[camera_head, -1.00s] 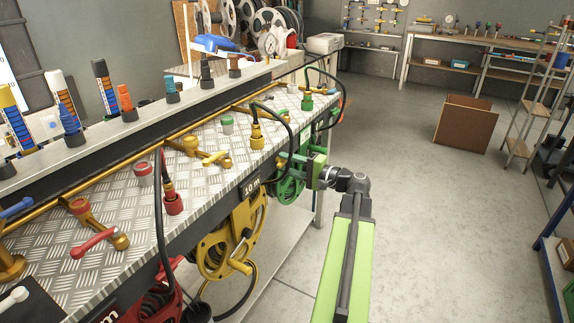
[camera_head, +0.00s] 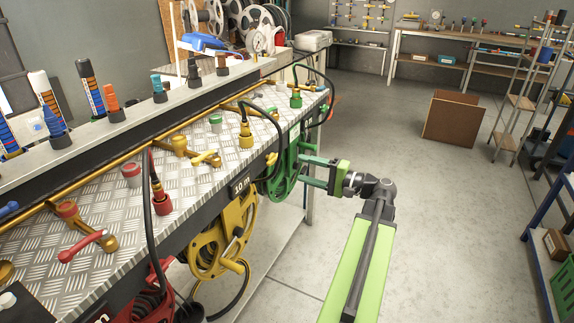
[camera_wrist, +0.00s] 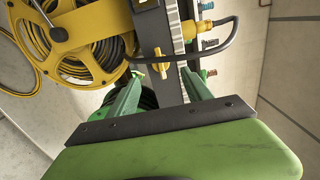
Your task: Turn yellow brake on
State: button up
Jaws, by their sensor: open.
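The yellow reel (camera_head: 208,245) hangs on the bench front below the "10 m" sign, its crank handle towards me. A small yellow knob (camera_head: 271,159), possibly the brake, sits on the bench front to the right of the sign. In the wrist view the yellow knob (camera_wrist: 160,64) appears beyond and between my fingers, apart from them. The yellow reel (camera_wrist: 95,22) is to its left there. My gripper (camera_head: 304,171) is open and empty, in front of the green reel (camera_head: 280,178) in the head view. The knob's exact setting is hard to read.
A yellow valve lever (camera_head: 206,158) and a yellow hose coupling (camera_head: 245,136) are on the metal bench top (camera_head: 100,205). A red reel (camera_head: 150,300) hangs nearer. A black hose loops above the knob. The floor (camera_head: 420,220) right of my arm is clear.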

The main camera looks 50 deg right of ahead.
jog(key=v, duration=0.7)
dwell(0.3)
